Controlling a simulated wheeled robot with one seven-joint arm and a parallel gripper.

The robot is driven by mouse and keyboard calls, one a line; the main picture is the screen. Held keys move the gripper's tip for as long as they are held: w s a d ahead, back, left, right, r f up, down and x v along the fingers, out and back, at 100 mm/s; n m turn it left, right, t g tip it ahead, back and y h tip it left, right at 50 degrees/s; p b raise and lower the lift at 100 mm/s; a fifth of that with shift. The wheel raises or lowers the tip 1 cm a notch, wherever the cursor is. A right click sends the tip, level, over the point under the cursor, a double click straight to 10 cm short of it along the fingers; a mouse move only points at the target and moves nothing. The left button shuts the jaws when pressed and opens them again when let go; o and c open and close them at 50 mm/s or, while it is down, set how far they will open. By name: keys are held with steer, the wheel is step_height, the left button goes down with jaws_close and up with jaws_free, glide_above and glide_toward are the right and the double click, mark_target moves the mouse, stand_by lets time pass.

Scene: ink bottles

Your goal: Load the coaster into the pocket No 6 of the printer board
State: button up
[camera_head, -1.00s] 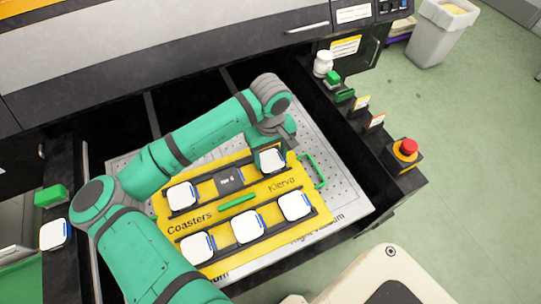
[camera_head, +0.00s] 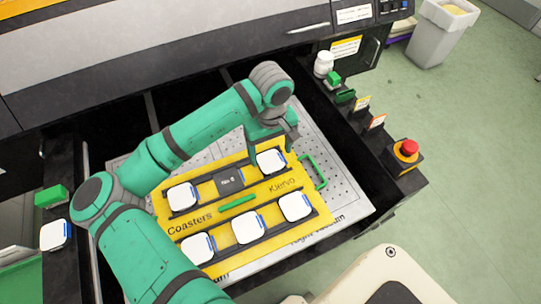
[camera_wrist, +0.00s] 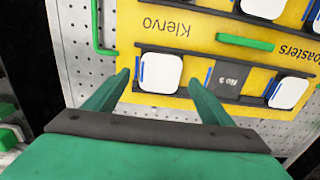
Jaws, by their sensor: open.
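The yellow printer board (camera_head: 262,188) holds white, blue-edged coasters in two dark rows. In the far row, one coaster (camera_head: 270,161) sits in the right end pocket and another (camera_head: 182,196) in the left end. The near row has three coasters. My gripper (camera_head: 272,148) is open and empty above the right end coaster. In the wrist view, that coaster (camera_wrist: 160,72) shows between and beyond my two green fingertips (camera_wrist: 159,78), apart from them.
A loose coaster (camera_head: 55,235) lies on the drawer's left rail, beside a green block (camera_head: 51,196). A white bottle (camera_head: 323,63), small cards and a red emergency button (camera_head: 408,148) line the right rail. A green handle (camera_head: 314,171) stands at the board's right end.

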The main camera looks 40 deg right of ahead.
mark_target(271, 161)
step_height(271, 161, up, 9)
stand_by(0.3)
